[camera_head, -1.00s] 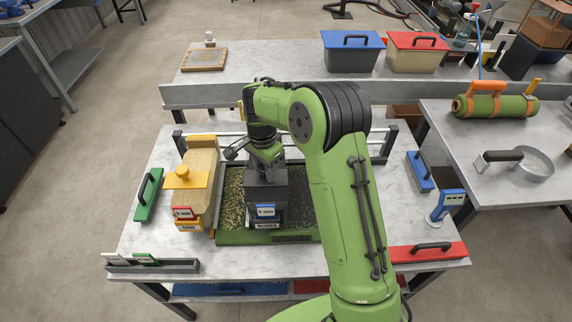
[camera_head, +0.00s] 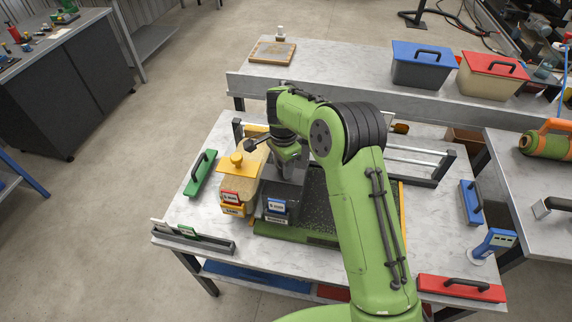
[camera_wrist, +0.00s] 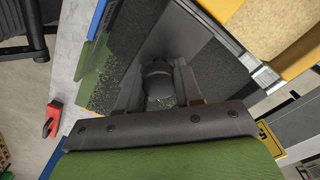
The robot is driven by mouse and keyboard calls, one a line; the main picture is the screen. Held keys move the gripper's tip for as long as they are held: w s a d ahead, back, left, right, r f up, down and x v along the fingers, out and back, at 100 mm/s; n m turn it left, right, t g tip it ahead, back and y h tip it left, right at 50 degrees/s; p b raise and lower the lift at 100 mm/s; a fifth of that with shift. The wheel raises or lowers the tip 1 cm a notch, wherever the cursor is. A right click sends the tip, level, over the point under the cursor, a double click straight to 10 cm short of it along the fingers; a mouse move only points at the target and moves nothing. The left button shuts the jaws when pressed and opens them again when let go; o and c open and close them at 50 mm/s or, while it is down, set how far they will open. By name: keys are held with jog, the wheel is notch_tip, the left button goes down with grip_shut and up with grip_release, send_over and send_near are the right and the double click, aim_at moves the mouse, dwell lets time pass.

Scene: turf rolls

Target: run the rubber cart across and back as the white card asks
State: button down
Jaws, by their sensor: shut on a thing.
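The rubber cart (camera_head: 277,212) is a dark box with a blue-and-white label on its front. It stands over the left part of the turf tray (camera_head: 330,240), close beside the sand cart. Dark granules cover the turf to its right. My gripper (camera_head: 284,168) comes down on the cart from above and is shut on its knob. The wrist view shows the dark round knob (camera_wrist: 160,84) between the fingers, with green speckled turf (camera_wrist: 104,90) at one side.
The sand cart (camera_head: 240,172), tan with a yellow top plate, stands just left of the rubber cart. A green-handled tool (camera_head: 200,173) lies further left. Rails (camera_head: 418,164) run behind the tray. Blue (camera_head: 470,203) and red (camera_head: 460,288) handled tools lie at right.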

jog(key=shift+w+a+r, duration=0.15)
jog(key=shift+r, duration=0.05)
jog(key=c, duration=1)
grip_release()
jog(key=shift+o, duration=1.2)
jog(key=shift+f, duration=0.15)
notch_tip(320, 180, up, 16)
jog(key=p, duration=0.3)
jog(key=shift+f, duration=0.1)
